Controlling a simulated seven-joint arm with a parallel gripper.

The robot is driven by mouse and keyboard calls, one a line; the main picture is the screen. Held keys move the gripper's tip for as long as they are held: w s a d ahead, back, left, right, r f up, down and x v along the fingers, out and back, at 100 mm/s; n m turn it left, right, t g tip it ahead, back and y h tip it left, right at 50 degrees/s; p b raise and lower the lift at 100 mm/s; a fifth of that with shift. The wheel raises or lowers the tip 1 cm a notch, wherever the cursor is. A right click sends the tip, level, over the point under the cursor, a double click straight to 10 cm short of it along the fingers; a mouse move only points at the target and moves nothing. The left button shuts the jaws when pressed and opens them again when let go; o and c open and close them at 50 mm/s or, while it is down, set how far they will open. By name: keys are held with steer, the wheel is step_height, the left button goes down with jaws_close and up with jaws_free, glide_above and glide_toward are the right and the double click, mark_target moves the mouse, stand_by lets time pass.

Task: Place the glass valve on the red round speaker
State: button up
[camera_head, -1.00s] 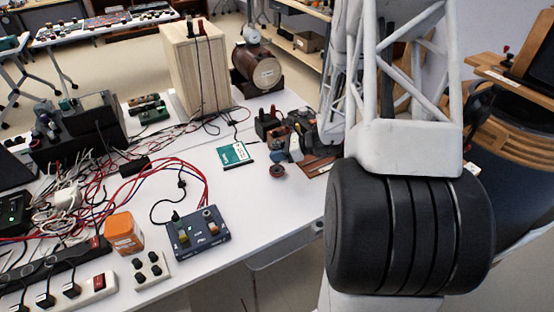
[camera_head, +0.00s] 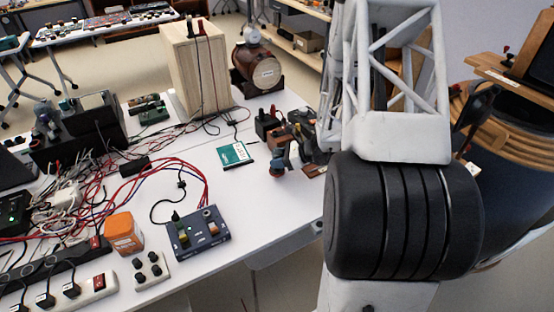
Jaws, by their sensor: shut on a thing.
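The red round speaker (camera_head: 277,171) is a small reddish-brown disc-like piece on the white table, right of the teal-labelled board. My gripper (camera_head: 285,154) is small and partly hidden at the end of my arm, its grey-blue fingers just above and overlapping the speaker in the picture. It is shut on the glass valve, which is too small and covered to make out clearly. I cannot tell whether the valve touches the speaker. My large black arm joint and white lattice link cover the right side.
Small dark and brown devices (camera_head: 268,126) stand close behind my gripper. A teal board (camera_head: 235,154) lies to the left, and a blue-grey switch box (camera_head: 198,232) nearer. A wooden box (camera_head: 195,70) and brown barrel (camera_head: 258,70) stand behind. Bare table lies in front of the speaker.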

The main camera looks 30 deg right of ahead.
steer(key=shift+f, duration=0.1)
steer(key=o, duration=0.9)
steer(key=shift+o, duration=0.2)
steer(key=v, duration=1.2)
stand_by(0.4)
